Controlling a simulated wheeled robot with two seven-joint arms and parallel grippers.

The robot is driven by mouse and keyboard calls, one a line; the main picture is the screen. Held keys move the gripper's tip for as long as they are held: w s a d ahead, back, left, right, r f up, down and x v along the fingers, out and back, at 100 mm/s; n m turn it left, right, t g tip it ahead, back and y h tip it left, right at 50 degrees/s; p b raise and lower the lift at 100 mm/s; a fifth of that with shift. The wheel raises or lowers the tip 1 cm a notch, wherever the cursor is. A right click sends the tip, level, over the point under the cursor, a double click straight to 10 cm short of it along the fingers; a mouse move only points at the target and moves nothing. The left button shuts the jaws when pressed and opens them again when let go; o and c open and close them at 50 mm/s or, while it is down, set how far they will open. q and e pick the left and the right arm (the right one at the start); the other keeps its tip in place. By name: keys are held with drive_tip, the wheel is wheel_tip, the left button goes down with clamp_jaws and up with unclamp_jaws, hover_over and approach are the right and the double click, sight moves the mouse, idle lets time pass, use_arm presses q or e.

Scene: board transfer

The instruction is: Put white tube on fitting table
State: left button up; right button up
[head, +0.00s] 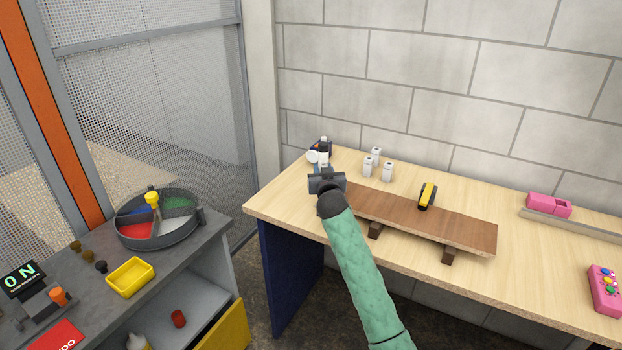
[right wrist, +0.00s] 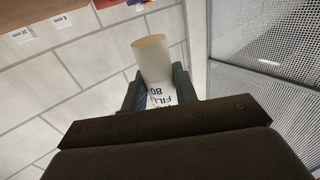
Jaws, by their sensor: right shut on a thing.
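My right gripper (head: 326,175) is over the left end of the light wooden table (head: 285,200), by the end of the brown board. In the right wrist view its fingers (right wrist: 160,88) are shut on a white tube (right wrist: 155,62) with black lettering and a tan end. In the head view the gripper mostly hides the tube. A white-topped dark item (head: 323,146) shows just beyond the gripper; I cannot tell whether it is held. My left gripper is out of view. Which table is the fitting table is not marked.
A brown board (head: 460,232) on dark feet bears a yellow and black tool (head: 427,195). Several small white pieces (head: 387,172) stand behind it. The grey table (head: 190,262) at left holds a divided round tray (head: 199,216) and a yellow bin (head: 130,277). A pink box (head: 549,205) stands right.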

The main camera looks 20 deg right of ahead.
drive_tip(key=shift+w+d+r, duration=0.2)
drive_tip(key=shift+w+d, duration=0.05)
drive_tip(key=shift+w, duration=0.1)
drive_tip(key=shift+w+a, duration=0.15)
drive_tip(key=shift+a, duration=0.05)
drive_tip(key=w+a+f+p, duration=0.1)
drive_tip(key=a+f, duration=0.1)
drive_tip(key=a, duration=0.1)
drive_tip(key=w+a+f+p, duration=0.1)
drive_tip(key=a+f, duration=0.1)
drive_tip(key=a, duration=0.2)
drive_tip(key=w+a+f+p, duration=0.1)
drive_tip(key=a+f, duration=0.1)
drive_tip(key=a, duration=0.1)
drive_tip(key=shift+a+f, duration=0.25)
drive_tip(key=shift+f, duration=0.05)
drive_tip(key=shift+a+f+p, duration=0.1)
drive_tip(key=shift+f+p, duration=0.8)
drive_tip(key=shift+f, duration=1.2)
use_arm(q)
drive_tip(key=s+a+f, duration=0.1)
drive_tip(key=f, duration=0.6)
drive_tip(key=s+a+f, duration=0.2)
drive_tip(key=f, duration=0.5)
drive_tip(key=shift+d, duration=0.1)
